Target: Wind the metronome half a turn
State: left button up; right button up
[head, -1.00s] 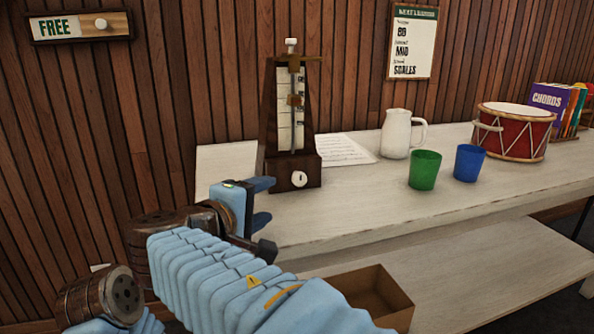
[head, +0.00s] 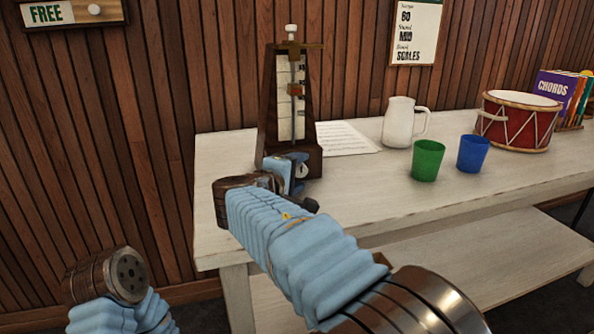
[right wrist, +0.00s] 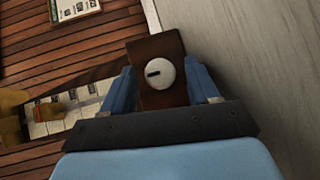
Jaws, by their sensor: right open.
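The metronome (head: 265,135) is a dark wooden pyramid with a pale scale and a pendulum, standing upright at the table's left end. The right wrist view shows the knob (right wrist: 165,73) face on, with a dark slot lying nearly level. My right gripper (head: 297,172) is open at the metronome's base. In the right wrist view its fingers (right wrist: 161,72) stand on both sides of the knob, with gaps showing. My left gripper is not in view; only part of that arm shows at lower left.
On the white table (head: 360,195) are paper sheets (head: 345,138), a white jug (head: 399,122), a green cup (head: 428,160), a blue cup (head: 473,154), a red drum (head: 517,122) and books (head: 557,92). A wooden wall stands behind. The table front is clear.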

jog(key=shift+w, duration=0.1)
jog(key=c, duration=1)
jog(key=shift+d+r+m+g+y, duration=0.15)
jog(key=shift+m+g+y, duration=0.85)
jog(key=shift+m+y, duration=0.1)
jog(key=shift+m+g+y+p, duration=0.35)
jog(key=shift+m+g+y, duration=0.25)
jog(key=shift+y, duration=0.3)
